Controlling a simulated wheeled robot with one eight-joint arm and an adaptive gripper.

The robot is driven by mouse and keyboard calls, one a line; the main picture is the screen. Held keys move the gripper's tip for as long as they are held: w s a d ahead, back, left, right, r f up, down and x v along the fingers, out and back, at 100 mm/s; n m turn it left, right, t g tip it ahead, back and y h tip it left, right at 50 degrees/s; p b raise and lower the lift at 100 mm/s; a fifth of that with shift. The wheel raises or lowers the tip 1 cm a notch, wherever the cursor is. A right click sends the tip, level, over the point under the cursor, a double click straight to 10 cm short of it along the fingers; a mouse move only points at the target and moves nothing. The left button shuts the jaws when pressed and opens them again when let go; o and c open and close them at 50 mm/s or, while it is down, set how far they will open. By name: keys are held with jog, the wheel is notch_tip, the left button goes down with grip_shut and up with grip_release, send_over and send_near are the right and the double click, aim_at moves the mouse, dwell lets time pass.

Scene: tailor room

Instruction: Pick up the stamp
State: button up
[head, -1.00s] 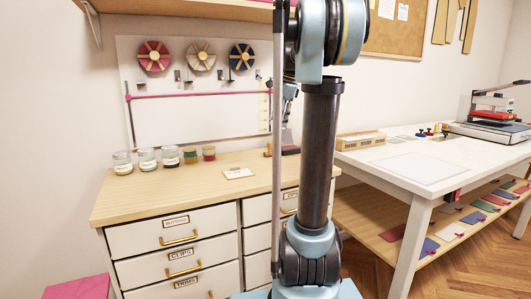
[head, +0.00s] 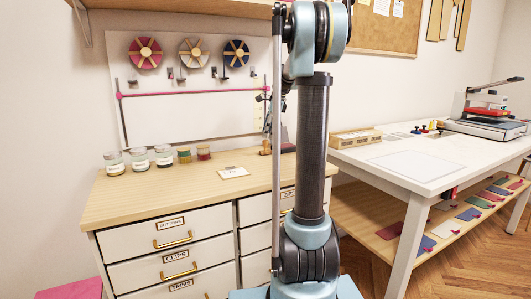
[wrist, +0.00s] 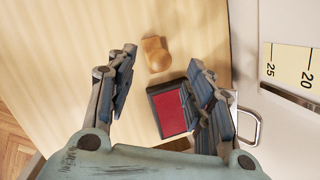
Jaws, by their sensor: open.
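The stamp (wrist: 156,53) has a rounded wooden handle and stands on the light wood top of the drawer cabinet. In the wrist view it lies ahead of my gripper (wrist: 161,62), roughly between the two fingertips in the picture. My gripper is open, with nothing held between its fingers. In the head view the stamp (head: 265,147) shows as a small brown shape just left of my arm. My arm hides most of my gripper there. The exact height of the fingers above the stamp cannot be told.
A red ink pad in a dark case (wrist: 170,110) lies beside the stamp, partly covered by the right finger. Several jars (head: 139,158) and thread spools (head: 204,151) stand left on the cabinet (head: 130,195). A small card (head: 233,172) lies mid-top. A white table (head: 390,180) stands right.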

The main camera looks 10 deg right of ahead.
aim_at(266, 147)
jog(key=shift+x, duration=3.5)
jog(key=shift+d, duration=0.2)
grip_shut()
